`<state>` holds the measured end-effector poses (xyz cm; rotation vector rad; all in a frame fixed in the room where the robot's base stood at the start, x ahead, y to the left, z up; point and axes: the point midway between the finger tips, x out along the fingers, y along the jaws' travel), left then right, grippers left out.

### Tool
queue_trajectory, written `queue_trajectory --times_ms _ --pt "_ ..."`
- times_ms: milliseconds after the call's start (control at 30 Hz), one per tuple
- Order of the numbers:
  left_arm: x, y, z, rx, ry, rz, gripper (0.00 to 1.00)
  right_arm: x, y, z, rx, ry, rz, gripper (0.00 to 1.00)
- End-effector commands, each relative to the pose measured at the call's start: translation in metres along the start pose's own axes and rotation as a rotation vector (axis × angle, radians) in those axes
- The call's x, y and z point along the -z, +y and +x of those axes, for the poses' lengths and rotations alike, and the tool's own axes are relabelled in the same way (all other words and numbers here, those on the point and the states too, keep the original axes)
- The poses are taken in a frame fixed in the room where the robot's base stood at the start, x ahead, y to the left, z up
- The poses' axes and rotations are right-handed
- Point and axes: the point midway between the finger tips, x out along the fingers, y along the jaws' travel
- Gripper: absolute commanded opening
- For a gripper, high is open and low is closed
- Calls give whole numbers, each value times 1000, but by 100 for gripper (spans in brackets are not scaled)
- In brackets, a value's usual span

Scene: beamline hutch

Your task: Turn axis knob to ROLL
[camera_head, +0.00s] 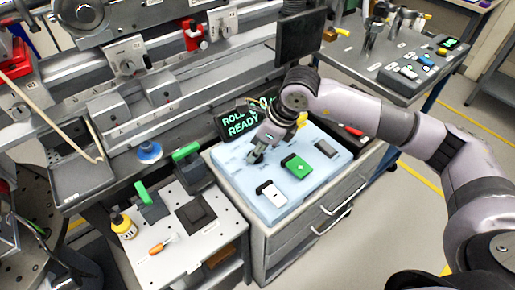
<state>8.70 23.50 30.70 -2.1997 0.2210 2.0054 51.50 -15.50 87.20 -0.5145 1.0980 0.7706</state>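A dark display (240,122) with green text reading "ROLL" and "READY" stands at the back of the drawer cabinet; my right arm hides part of its right side. My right gripper (257,154) points down over the back left of the light-blue mat (238,173), just in front of the display. The gripper is small and partly hidden by its own wrist, so I cannot tell whether its fingers are open or shut, or on something. I cannot make out the axis knob for certain; pale plates with small dials (127,69) sit on the rail at the back left. My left gripper is out of view.
On the mat lie a green box (296,166), a white box (271,194) and a grey block (326,148). A white-topped cart (178,250) with green-handled tools, a yellow bottle (123,225) and a screwdriver (160,246) stands left. Open floor lies at right.

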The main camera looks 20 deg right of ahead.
Motion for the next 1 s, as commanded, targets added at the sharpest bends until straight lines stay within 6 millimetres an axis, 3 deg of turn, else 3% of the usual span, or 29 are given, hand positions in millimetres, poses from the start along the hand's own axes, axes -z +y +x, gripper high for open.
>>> queue_trajectory --times_ms 367,400,700,1000 --pt "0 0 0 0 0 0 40 -1 -1 -1 4 -1 5 10" --pt "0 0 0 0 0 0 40 -1 -1 -1 4 -1 5 39" --pt "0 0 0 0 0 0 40 0 0 0 3 0 5 58" --pt "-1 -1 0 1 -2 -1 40 0 0 -1 2 0 5 58"
